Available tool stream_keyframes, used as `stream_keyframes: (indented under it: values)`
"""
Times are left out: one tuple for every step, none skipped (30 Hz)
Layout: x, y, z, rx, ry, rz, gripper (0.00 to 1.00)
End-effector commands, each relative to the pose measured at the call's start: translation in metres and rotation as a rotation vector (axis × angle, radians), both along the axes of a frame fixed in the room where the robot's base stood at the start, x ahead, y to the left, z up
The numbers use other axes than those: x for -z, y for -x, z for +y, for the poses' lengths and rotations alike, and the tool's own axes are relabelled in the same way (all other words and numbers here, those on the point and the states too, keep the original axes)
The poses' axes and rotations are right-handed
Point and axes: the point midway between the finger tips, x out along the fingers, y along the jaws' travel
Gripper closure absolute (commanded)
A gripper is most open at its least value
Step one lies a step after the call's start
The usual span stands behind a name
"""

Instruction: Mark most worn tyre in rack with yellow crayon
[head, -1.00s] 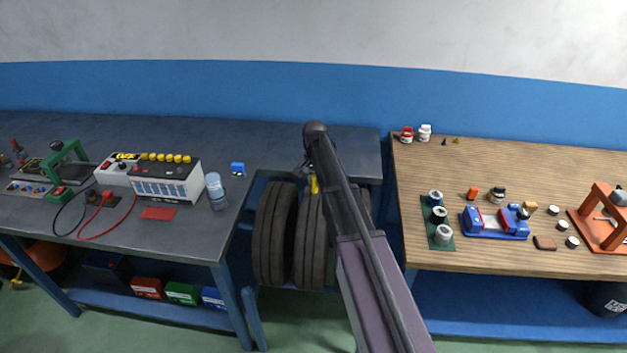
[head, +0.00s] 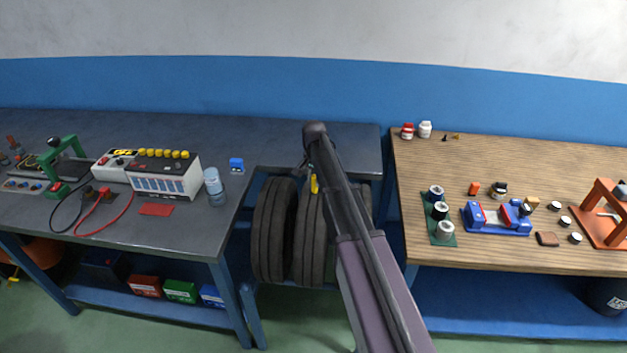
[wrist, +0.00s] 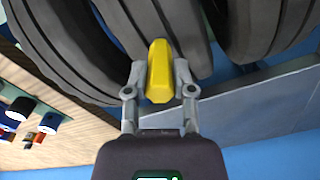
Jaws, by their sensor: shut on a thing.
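My gripper (wrist: 160,85) is shut on the yellow crayon (wrist: 159,65), which points away from the palm toward a tyre. In the head view the crayon (head: 314,184) shows as a small yellow piece beside my arm, at the top of the tyres. Several dark tyres stand upright side by side in the rack between the two benches: a left tyre (head: 270,230), a middle tyre (head: 309,240), and one mostly behind my arm. In the wrist view the crayon tip overlaps a grooved tyre (wrist: 110,30); I cannot tell whether they touch. No yellow mark is visible.
The left grey bench (head: 90,225) holds a tester box (head: 165,180), leads and a water bottle (head: 213,187). The right wooden bench (head: 470,165) holds small jars, a blue fixture (head: 495,218) and a red press. A metal edge (wrist: 255,105) runs close to my gripper.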

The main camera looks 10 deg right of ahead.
Motion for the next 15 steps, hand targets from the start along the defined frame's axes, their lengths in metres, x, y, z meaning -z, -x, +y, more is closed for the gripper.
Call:
stream_keyframes:
  values:
    - [0.0000, 0.0000, 0.0001, 0.000, 0.000, 0.000, 1.00]
    - [0.0001, 0.0000, 0.0001, 0.000, 0.000, 0.000, 1.00]
    - [0.0003, 0.0001, 0.0002, 0.000, 0.000, 0.000, 1.00]
    - [0.0004, 0.0000, 0.0003, 0.000, 0.000, 0.000, 1.00]
    - [0.0006, 0.0000, 0.0003, 0.000, 0.000, 0.000, 1.00]
    - [0.0009, 0.0000, 0.0003, 0.000, 0.000, 0.000, 1.00]
    - [0.0011, 0.0000, 0.0003, 0.000, 0.000, 0.000, 1.00]
    - [0.0014, 0.0000, 0.0004, 0.000, 0.000, 0.000, 1.00]
    - [0.0018, 0.0000, 0.0004, -0.001, 0.000, 0.000, 1.00]
    - [0.0020, 0.0000, 0.0004, -0.001, 0.000, 0.000, 1.00]
    - [0.0023, 0.0000, 0.0004, -0.001, 0.000, 0.000, 1.00]
    - [0.0027, 0.0000, 0.0006, -0.001, 0.000, 0.000, 1.00]
    - [0.0029, 0.0000, 0.0005, -0.001, 0.000, 0.000, 1.00]
    - [0.0032, 0.0000, 0.0005, -0.001, 0.000, 0.000, 1.00]
    - [0.0035, 0.0000, 0.0005, -0.001, 0.000, 0.000, 1.00]
